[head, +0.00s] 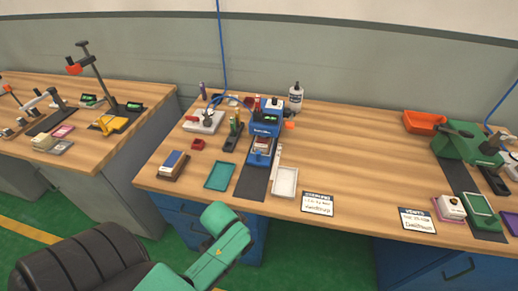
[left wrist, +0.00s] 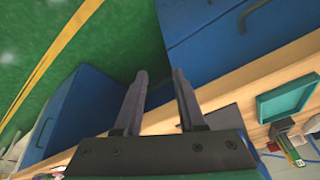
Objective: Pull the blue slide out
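A blue press-like machine (head: 267,120) stands on the middle workbench. Its blue slide (head: 260,157) reaches forward from the base toward the front edge, over a dark mat, with a small pale and reddish piece on it. My left gripper (left wrist: 160,73) shows in the left wrist view with two dark fingers apart and nothing between them. It is in front of the bench, near the blue drawers and apart from the slide. In the head view my green left arm is low at the front, and its fingers cannot be made out. My right gripper is not in view.
A teal tray (head: 219,176) lies left of the mat and a white tray (head: 285,182) right of it. The teal tray also shows in the left wrist view (left wrist: 287,97).

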